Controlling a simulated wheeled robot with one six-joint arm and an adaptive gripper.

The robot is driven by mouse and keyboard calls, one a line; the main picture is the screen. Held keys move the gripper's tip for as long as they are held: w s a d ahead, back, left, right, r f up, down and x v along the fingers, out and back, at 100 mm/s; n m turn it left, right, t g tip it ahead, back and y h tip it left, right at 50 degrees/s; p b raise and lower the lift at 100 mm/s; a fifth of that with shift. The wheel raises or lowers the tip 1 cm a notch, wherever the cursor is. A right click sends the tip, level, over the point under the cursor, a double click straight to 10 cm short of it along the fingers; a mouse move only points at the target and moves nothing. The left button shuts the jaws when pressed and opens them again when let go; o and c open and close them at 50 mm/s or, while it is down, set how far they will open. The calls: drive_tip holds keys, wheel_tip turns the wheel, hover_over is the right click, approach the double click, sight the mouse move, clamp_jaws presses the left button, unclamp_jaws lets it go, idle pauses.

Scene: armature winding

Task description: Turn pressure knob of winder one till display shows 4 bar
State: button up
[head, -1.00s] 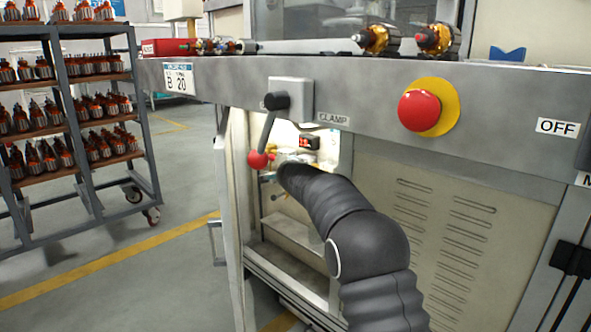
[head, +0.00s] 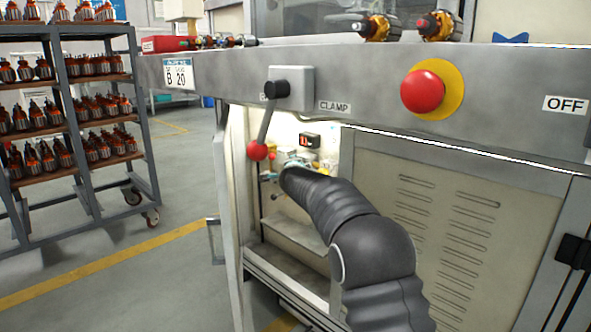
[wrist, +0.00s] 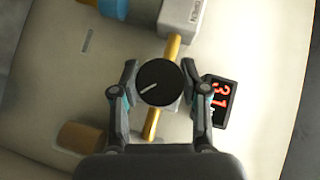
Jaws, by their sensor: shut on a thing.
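The black round pressure knob (wrist: 160,82) with a white pointer line is in the middle of the wrist view. My gripper (wrist: 162,84) has one finger on each side of it and is shut on it. The pointer line slants down to the left. The small black display (wrist: 220,101) is just right of the knob, turned sideways, with red digits that look like 3.1. In the head view the display (head: 309,141) shows inside the open cabinet, its digits too small to read. My forearm hides most of the gripper and the knob there.
A yellow pipe (wrist: 152,124) runs behind the knob to a light grey block (wrist: 182,16). Above the cabinet opening are the red-balled clamp lever (head: 257,151) and a red stop button (head: 423,92). The open cabinet door (head: 227,220) stands at left, a rack (head: 75,130) beyond.

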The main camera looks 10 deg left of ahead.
drive_tip(key=o, duration=1.1)
drive_tip(key=shift+d, duration=0.1)
drive_tip(key=shift+o, duration=0.2)
drive_tip(key=v, duration=1.2)
drive_tip(key=shift+r, duration=0.1)
